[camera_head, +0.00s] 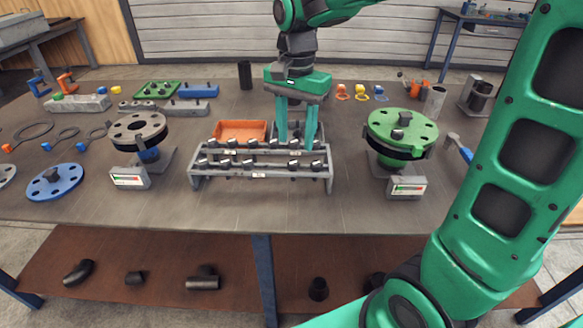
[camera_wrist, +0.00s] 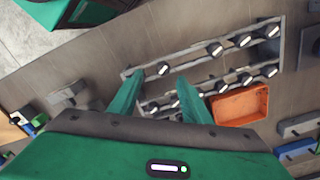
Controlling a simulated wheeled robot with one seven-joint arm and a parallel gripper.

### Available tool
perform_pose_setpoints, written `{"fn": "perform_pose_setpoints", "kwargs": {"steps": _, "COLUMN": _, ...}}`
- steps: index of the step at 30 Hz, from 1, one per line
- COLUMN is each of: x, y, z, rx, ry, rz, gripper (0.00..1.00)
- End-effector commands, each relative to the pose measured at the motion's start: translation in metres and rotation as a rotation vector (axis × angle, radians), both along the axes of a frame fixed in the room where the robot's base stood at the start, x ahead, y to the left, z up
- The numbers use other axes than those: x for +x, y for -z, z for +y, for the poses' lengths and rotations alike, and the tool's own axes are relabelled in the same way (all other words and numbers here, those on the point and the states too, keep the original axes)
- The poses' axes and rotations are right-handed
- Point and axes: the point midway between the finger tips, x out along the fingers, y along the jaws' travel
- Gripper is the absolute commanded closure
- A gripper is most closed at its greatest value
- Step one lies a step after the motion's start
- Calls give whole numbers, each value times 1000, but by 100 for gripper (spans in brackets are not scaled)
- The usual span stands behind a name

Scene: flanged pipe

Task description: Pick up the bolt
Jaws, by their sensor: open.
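Several dark bolts with pale ends stand in two rows in a grey rack (camera_head: 260,177); the rack also shows in the wrist view (camera_wrist: 195,62). My gripper (camera_head: 297,142) points down over the right part of the rack, its two green fingers apart with nothing held. In the wrist view my gripper (camera_wrist: 160,78) has one front-row bolt (camera_wrist: 163,68) showing just beyond the gap between its fingertips. That fingertip gap looks clear of contact, though the exact height is hard to judge. The fingers hide parts of the rack and perhaps some bolts.
An orange tray (camera_head: 240,131) stands behind the rack, with a grey tray beside it partly hidden by my fingers. A dark flange on a stand (camera_head: 138,128) is left, a green flange (camera_head: 401,131) right. The table front is clear.

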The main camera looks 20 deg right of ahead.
Motion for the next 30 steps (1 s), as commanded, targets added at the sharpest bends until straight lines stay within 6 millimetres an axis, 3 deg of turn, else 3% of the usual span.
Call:
{"fn": "perform_pose_setpoints", "kwargs": {"steps": 10, "x": 3, "y": 28, "z": 0, "rx": 0, "ry": -2, "rz": 1, "gripper": 56}}
{"fn": "perform_pose_setpoints", "kwargs": {"steps": 19, "x": 12, "y": 66, "z": -2, "rx": 0, "ry": -4, "rz": 1, "gripper": 56}}
{"fn": "perform_pose_setpoints", "kwargs": {"steps": 29, "x": 12, "y": 72, "z": -2, "rx": 0, "ry": -3, "rz": -1, "gripper": 56}}
{"fn": "perform_pose_setpoints", "kwargs": {"steps": 30, "x": 12, "y": 72, "z": -2, "rx": 0, "ry": -3, "rz": -1, "gripper": 66}}
